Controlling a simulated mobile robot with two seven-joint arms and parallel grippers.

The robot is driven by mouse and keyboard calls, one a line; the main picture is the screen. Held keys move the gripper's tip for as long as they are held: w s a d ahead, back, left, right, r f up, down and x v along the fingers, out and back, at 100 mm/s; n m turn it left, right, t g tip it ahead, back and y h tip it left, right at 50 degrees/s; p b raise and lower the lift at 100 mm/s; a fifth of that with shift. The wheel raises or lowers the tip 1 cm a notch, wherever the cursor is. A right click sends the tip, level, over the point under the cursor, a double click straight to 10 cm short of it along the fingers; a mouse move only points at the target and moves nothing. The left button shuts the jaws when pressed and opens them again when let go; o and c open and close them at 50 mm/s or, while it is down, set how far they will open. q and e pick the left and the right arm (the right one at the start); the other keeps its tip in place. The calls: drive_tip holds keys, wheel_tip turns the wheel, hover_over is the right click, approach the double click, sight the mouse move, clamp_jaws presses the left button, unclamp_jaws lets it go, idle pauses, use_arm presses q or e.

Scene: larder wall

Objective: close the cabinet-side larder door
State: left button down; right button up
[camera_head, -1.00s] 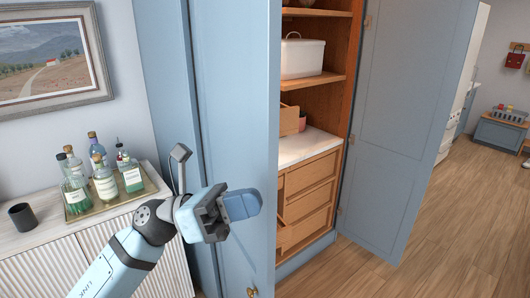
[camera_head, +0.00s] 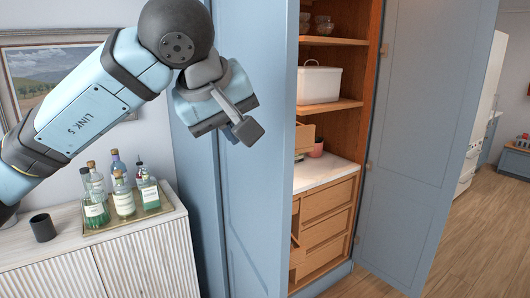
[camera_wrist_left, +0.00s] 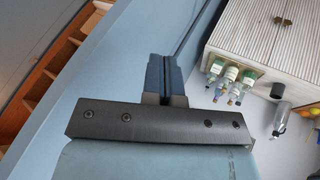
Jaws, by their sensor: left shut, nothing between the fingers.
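The cabinet-side larder door (camera_head: 255,215) is the blue panel left of the larder opening, beside the ribbed cabinet. It stands open, with its free edge towards me. My left gripper (camera_wrist_left: 160,72) is shut and empty. In the head view it is high in front of the door's outer face, on the cabinet side, its fingers mostly hidden by the wrist. In the left wrist view the fingers point along the blue door face (camera_wrist_left: 105,75); whether they touch it I cannot tell. My right gripper is in neither view.
The other larder door (camera_head: 410,150) stands open on the right. The larder holds a white bin (camera_head: 318,85) and wooden drawers (camera_head: 325,230), one seemingly pulled out. The ribbed cabinet (camera_head: 140,260) at left carries a tray of bottles (camera_head: 122,200) and a dark cup (camera_head: 42,228). Floor is clear at right.

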use_arm(q)
drive_tip(key=p, duration=0.2)
approach(280, 171)
wheel_tip(280, 171, down, 5)
drive_tip(key=w+a, duration=0.1)
drive_tip(key=a, duration=0.1)
drive_tip(key=d, duration=0.1)
drive_tip(key=w+d+p, duration=0.1)
drive_tip(key=w+d, duration=0.1)
drive_tip(key=shift+d+r+p, duration=0.2)
drive_tip(key=shift+r+p, duration=0.1)
drive_tip(key=shift+a, duration=0.1)
